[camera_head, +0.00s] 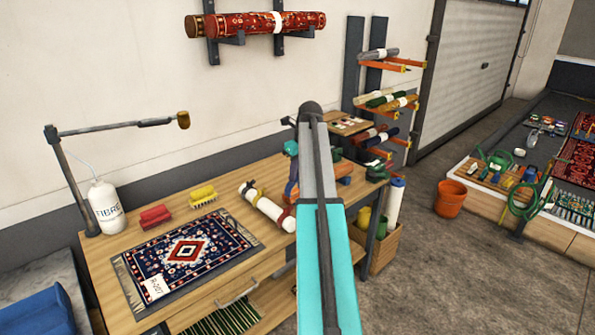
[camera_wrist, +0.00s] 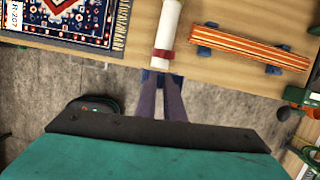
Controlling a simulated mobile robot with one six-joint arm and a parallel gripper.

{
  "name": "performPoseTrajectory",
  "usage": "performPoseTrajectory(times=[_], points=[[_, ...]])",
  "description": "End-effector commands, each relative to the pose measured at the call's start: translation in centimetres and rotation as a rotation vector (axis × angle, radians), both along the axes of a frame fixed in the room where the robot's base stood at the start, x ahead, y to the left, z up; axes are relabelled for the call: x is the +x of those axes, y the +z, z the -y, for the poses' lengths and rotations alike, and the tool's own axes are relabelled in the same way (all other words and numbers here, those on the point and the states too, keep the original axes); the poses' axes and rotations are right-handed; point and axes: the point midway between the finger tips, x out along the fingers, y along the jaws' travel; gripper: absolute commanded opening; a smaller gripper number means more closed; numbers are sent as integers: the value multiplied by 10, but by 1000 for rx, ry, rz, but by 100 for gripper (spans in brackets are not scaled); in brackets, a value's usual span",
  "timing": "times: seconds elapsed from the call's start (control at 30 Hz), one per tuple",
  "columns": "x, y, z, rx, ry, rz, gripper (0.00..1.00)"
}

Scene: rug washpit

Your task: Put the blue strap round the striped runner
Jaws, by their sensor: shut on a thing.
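The striped runner (camera_wrist: 250,47) is a rolled orange piece with pale stripes, lying on two blue supports (camera_wrist: 273,70) near the bench edge in the wrist view. In the head view the runner (camera_head: 338,175) is partly hidden by my arm. My gripper (camera_wrist: 160,84) is shut on a small blue thing, seemingly the blue strap (camera_wrist: 150,76), mostly hidden by the fingers. The strap shows over the bench's front edge, left of the runner and just below the white roll's end. The runner has no visible band round it.
A white roll (camera_head: 268,207) with a red band lies left of the runner on the wooden bench (camera_head: 190,245). A patterned rug (camera_head: 185,255) and red and yellow brushes lie further left. Green tools stand at the bench's right end, with a crate (camera_head: 387,245) beside it.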

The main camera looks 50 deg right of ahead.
Motion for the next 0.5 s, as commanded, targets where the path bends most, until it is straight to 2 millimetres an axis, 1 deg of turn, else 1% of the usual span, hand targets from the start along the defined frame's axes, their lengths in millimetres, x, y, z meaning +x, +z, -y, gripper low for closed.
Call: performPoseTrajectory(times=[0.3,0.43,0.5], points=[[-1,-15,-40,1,180,0,0],[-2,-25,-65,2,299,1,0],[-2,-34,-85,2,392,0,0]])
